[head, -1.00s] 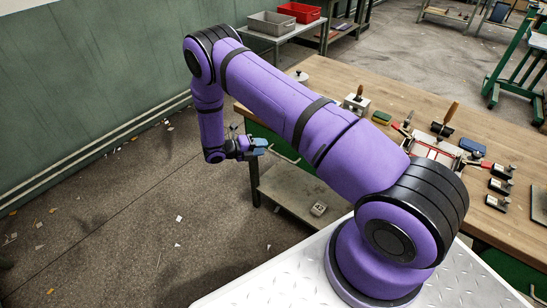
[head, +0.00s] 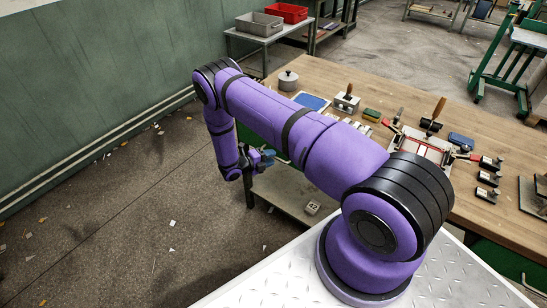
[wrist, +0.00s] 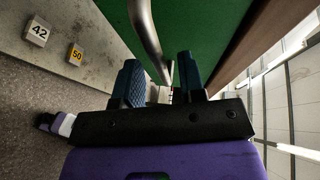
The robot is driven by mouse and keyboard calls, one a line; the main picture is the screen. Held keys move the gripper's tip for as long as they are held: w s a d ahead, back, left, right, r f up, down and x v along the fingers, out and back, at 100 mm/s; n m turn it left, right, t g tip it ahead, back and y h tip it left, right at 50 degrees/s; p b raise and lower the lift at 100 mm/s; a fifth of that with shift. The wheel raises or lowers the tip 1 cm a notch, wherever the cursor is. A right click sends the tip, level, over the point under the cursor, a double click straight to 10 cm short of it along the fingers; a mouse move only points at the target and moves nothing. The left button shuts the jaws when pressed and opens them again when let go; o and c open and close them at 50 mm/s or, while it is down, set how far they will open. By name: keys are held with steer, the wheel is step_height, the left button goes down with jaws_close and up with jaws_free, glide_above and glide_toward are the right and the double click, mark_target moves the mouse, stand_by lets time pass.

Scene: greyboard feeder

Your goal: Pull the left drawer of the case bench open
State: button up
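The case bench (head: 345,78) has a wooden top and green drawer fronts, and stands behind and right of my arm in the head view. In the wrist view a green drawer front (wrist: 205,28) fills the upper middle, with a curved metal bar handle (wrist: 148,38) on it. My gripper (head: 264,158) hangs by the bench's left end. In the wrist view its two blue fingers (wrist: 160,84) are apart, and the handle's near end shows in the gap between them. I cannot tell whether they touch it. In the head view, my arm mostly hides the left drawer.
A grey lower shelf (head: 290,190) lies under the bench, with number tags 42 (wrist: 38,32) and 50 (wrist: 75,54). The floor (head: 110,230) to the left is clear apart from scraps.

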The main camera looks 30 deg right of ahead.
steer(key=shift+d+f, duration=0.15)
steer(key=shift+d, duration=0.85)
jaws_close()
steer(key=s+a, duration=0.4)
steer(key=a, duration=0.6)
steer(key=s+a, duration=0.3)
steer(key=a, duration=0.8)
steer(key=s+a, duration=0.4)
steer(key=a, duration=0.7)
steer(key=shift+s+a, duration=0.15)
steer(key=shift+s, duration=0.2)
jaws_free()
